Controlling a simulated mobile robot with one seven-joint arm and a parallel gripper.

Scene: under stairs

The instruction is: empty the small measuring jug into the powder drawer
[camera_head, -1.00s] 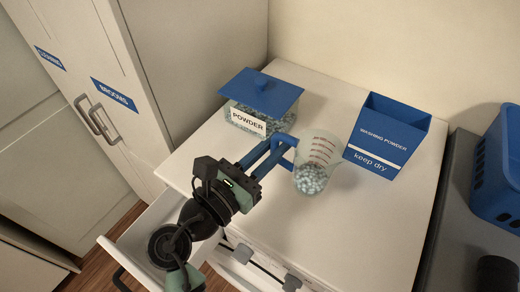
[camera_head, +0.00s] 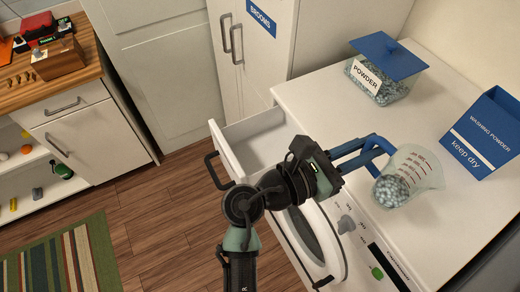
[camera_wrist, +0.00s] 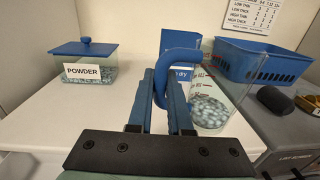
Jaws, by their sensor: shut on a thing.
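The small measuring jug (camera_head: 417,170) is clear, with red marks and a blue handle, and holds blue-white pellets. My gripper (camera_head: 368,152) is shut on its handle (camera_wrist: 180,55). The jug looks about upright in the wrist view (camera_wrist: 208,110), its pellets at the bottom. It is over the washing machine's white top (camera_head: 330,92); I cannot tell whether it touches. The powder drawer (camera_head: 226,152) is pulled out at the machine's front left, behind and left of my gripper in the head view. Its visible inside looks pale; my arm hides part of it.
A lidded POWDER container (camera_head: 377,90) and a blue WASHING POWDER box (camera_head: 485,135) stand on the machine top. A blue basket (camera_wrist: 262,62) is at right. The round machine door (camera_head: 325,240) is below. Cupboard doors (camera_head: 250,60) rise behind the drawer.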

